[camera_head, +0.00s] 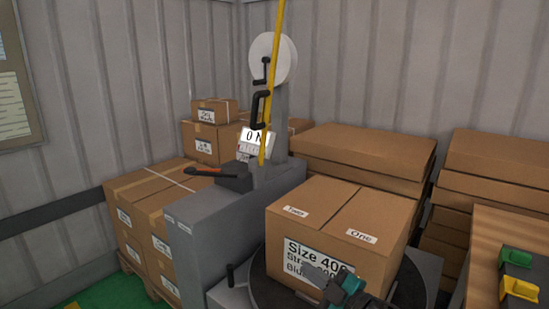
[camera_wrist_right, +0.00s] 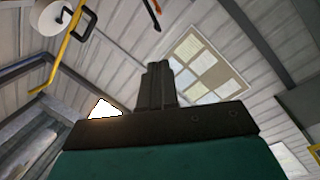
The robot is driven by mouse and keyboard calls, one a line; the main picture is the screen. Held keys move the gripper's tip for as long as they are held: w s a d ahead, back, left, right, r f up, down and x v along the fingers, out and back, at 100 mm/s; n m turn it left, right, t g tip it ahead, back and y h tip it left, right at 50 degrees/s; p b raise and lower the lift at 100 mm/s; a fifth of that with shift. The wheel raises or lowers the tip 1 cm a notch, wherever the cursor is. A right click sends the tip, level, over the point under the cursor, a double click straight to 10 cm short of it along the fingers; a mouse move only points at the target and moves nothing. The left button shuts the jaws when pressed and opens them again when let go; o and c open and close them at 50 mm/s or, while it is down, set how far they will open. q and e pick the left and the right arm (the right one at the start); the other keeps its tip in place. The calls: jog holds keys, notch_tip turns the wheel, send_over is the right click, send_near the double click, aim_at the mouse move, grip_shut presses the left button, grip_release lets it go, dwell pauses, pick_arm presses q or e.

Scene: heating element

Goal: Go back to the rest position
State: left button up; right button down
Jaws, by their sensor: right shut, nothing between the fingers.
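My right gripper (camera_head: 328,282) shows at the bottom of the head view, in front of the near face of a large cardboard box. In the right wrist view its dark fingers (camera_wrist_right: 157,85) are together with nothing between them, pointing up toward the corrugated wall. I cannot tell from the head view whether it touches the box. My left gripper is in neither view.
The labelled box (camera_head: 340,222) sits on a dark round turntable (camera_head: 262,278). Stacked cartons (camera_head: 360,150) line the wall. A wooden table (camera_head: 484,262) with green and yellow items is right.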

jog(key=s+d+f+m+g+h, duration=0.1)
jog(key=s+d+f+m+h, duration=0.2)
jog(key=s, duration=0.6)
jog(key=s+d+f+m+g+h+p, duration=0.1)
jog(key=s+d+f+m+h, duration=0.2)
jog(key=s+f+m, duration=0.3)
jog(key=s+d+f+m+g+h+p, duration=0.1)
jog(key=s+d+f+m+h, duration=0.2)
jog(key=s, duration=0.9)
jog(key=f+m+h, duration=0.1)
jog(key=m, duration=0.2)
jog(key=shift+s+d+f+m+h, duration=0.15)
jog(key=shift+s+f+m+h, duration=0.1)
jog(key=shift+f+m+h, duration=0.1)
